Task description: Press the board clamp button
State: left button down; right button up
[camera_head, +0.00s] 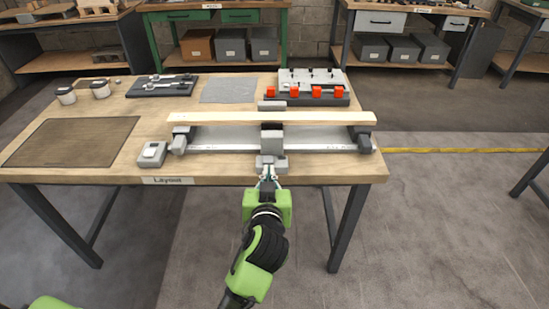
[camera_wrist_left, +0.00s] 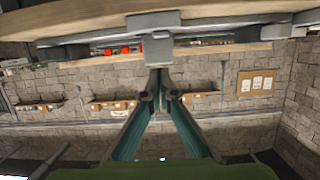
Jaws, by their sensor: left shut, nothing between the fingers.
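A long pale wooden board (camera_head: 225,118) lies across a grey clamp fixture (camera_head: 220,143) near the front of the workbench. A dark-topped grey block (camera_head: 271,140) stands at the middle of the fixture, with a lighter grey block (camera_head: 271,162) in front of it at the table edge. A grey box with a white button (camera_head: 152,151) sits at the fixture's left. My left gripper (camera_head: 268,173) is shut and empty, its tips at the front block. In the left wrist view, the gripper (camera_wrist_left: 160,84) points at a grey block (camera_wrist_left: 158,48); contact cannot be told. My right gripper is out of view.
A rack with red blocks (camera_head: 316,91) stands at the back right. The floor in front is clear.

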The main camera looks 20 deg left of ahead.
pick_arm(q)
jog(key=shift+a+r, duration=0.2)
jog(key=shift+r, duration=0.8)
jog(key=shift+w, duration=0.1)
jog(key=p, duration=0.1)
send_over(268, 160)
jog(key=s, duration=0.2)
jog(key=shift+w+d+f, duration=0.1)
jog(key=shift+d+f, duration=0.05)
jog(key=shift+f, duration=0.45)
jog(key=shift+w+d+f, duration=0.1)
jog(key=shift+f, duration=0.5)
notch_tip(268, 160, down, 3)
jog(key=shift+s, duration=0.1)
jog(key=shift+f, duration=0.6)
